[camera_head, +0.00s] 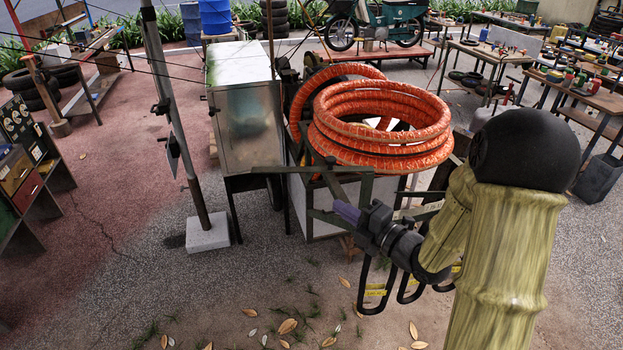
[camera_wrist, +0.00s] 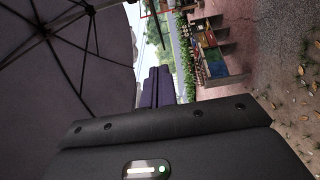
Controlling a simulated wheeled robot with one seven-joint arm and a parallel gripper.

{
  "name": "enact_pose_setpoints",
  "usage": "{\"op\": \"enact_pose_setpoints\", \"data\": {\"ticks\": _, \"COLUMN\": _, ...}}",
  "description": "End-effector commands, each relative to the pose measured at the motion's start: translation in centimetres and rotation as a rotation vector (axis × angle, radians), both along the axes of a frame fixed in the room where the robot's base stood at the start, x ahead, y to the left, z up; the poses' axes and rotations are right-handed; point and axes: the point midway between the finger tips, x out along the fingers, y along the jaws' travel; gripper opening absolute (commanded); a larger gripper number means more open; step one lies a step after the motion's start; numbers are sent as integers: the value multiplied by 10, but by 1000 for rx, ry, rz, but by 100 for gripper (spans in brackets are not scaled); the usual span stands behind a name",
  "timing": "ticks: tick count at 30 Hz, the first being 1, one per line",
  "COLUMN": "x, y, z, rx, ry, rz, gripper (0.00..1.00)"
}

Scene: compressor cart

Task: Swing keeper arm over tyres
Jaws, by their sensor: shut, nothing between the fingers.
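A stack of orange-wrapped tyres (camera_head: 385,135) lies on the compressor cart in the head view. A flat olive-grey bar (camera_head: 275,169), which looks like the keeper arm, runs level across the front below the tyres and sticks out to the left. I cannot tell exactly where it pivots. My gripper (camera_head: 338,208) is in front of the cart, below this bar, with its purple fingers pointing up and left. The fingers are together and hold nothing. They also show shut in the wrist view (camera_wrist: 157,85), where neither the bar nor the tyres can be made out.
A metal cabinet (camera_head: 245,125) stands left of the tyres. A grey pole (camera_head: 175,110) on a concrete block (camera_head: 207,233) stands further left. A canopy (camera_wrist: 75,60) fills the left of the wrist view. Workbenches with tools (camera_head: 580,90) stand at the right. The ground in front is open.

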Motion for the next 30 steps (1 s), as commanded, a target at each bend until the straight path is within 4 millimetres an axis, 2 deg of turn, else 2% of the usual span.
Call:
{"op": "enact_pose_setpoints", "data": {"ticks": 7, "x": 18, "y": 21, "z": 4, "rx": 1, "ry": 1, "rz": 5, "gripper": 0}}
{"op": "enact_pose_setpoints", "data": {"ticks": 20, "x": 71, "y": 74, "z": 5, "rx": 1, "ry": 1, "rz": 2, "gripper": 0}}
{"op": "enact_pose_setpoints", "data": {"ticks": 24, "x": 90, "y": 72, "z": 4, "rx": 1, "ry": 2, "rz": -1, "gripper": 0}}
{"op": "enact_pose_setpoints", "data": {"ticks": 30, "x": 106, "y": 72, "z": 2, "rx": 1, "ry": 2, "rz": -1, "gripper": 0}}
